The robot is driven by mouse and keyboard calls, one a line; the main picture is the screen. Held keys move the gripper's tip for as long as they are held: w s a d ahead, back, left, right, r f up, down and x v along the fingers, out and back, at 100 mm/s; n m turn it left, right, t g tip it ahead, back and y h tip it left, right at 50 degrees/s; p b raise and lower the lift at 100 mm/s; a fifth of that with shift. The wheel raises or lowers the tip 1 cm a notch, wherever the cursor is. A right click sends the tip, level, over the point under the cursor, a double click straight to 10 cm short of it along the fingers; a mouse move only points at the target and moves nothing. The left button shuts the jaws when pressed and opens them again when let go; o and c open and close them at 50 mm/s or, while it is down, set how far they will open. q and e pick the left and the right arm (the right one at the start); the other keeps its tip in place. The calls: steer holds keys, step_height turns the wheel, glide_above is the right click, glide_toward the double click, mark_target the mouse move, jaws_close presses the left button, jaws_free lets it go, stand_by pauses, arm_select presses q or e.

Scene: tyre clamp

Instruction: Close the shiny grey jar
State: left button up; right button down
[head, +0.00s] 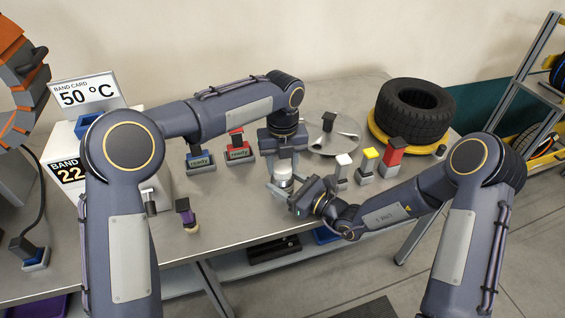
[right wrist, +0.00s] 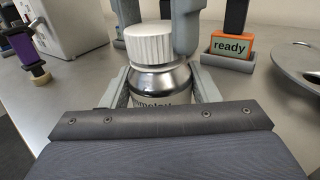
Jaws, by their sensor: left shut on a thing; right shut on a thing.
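The shiny grey jar (right wrist: 161,80) stands in the middle of the right wrist view, with a white ribbed lid (right wrist: 150,44) on top of it. In the head view the jar (head: 282,187) is small, near the front edge of the table. My right gripper (head: 290,200) is shut around the jar's body, with a finger on each side. My left gripper (head: 284,160) comes down from above and is shut on the lid; its fingers stand beside the lid in the right wrist view. The lid sits at the jar's mouth; I cannot tell whether it is screwed tight. Part of the jar's label is hidden.
A round metal plate (head: 345,136) and a tyre (head: 413,108) lie behind. A purple-handled item (head: 186,213) is at front left.

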arm_select(q)
steer(key=m, duration=1)
steer(key=o, duration=1)
steer(key=shift+c, duration=0.2)
steer(key=shift+r, duration=2.25)
steer(key=shift+c, duration=0.5)
